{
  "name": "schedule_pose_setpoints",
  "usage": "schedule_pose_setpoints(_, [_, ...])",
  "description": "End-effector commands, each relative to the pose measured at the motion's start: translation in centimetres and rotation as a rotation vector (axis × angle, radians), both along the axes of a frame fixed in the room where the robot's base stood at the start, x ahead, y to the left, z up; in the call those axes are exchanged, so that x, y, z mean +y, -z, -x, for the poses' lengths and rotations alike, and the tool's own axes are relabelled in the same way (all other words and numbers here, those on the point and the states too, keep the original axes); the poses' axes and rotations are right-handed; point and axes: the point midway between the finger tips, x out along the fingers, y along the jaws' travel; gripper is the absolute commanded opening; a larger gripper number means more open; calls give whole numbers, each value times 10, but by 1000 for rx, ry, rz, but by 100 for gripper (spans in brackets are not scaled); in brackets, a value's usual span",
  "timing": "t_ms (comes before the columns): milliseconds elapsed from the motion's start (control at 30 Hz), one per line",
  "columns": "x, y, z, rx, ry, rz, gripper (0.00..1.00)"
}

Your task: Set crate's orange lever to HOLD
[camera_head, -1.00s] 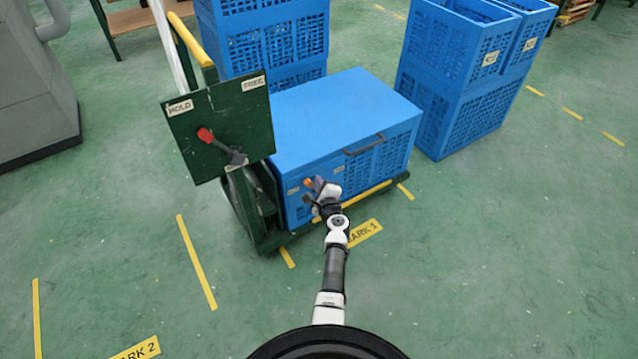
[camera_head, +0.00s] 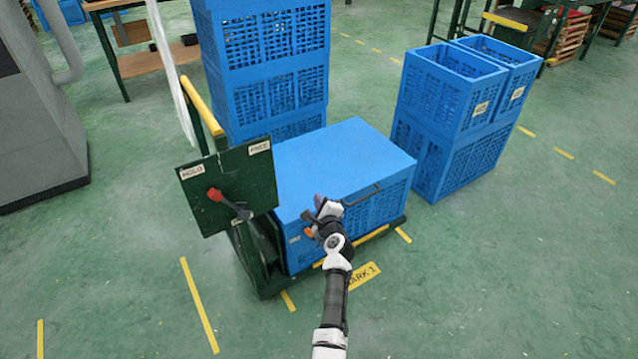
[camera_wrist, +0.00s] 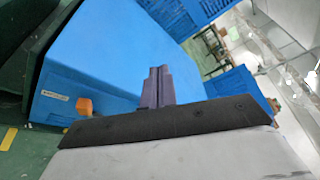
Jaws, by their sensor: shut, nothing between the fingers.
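The blue lidded crate (camera_head: 335,150) sits on a green cart. Its orange lever (camera_head: 308,232) shows as a small patch on the front face, partly hidden by my gripper. In the wrist view the orange lever (camera_wrist: 84,105) sticks out just right of a small pale label (camera_wrist: 55,95), too small to read. My gripper (camera_head: 319,203) is at the crate's front top edge, above the lever. Its fingers (camera_wrist: 157,84) are shut and empty, and the lever is left of them, apart. The lever's pivot and any other label are hidden, so I cannot tell its setting.
A green panel (camera_head: 240,185) on the cart has a red-knobbed lever (camera_head: 216,194) and labels HOLD (camera_head: 192,172) and FREE (camera_head: 259,147). A dark handle (camera_head: 362,195) juts from the crate front. Blue crate stacks stand behind and right. The front floor is clear.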

Motion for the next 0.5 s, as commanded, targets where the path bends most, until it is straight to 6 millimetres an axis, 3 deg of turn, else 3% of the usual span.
schedule_pose_setpoints(33, [0, -15, 0, -3, 0, 1, 0])
schedule_pose_setpoints(200, [0, -37, 0, 0, 0, 1, 0])
schedule_pose_setpoints(500, [0, -45, 0, 0, 1, 0, 0])
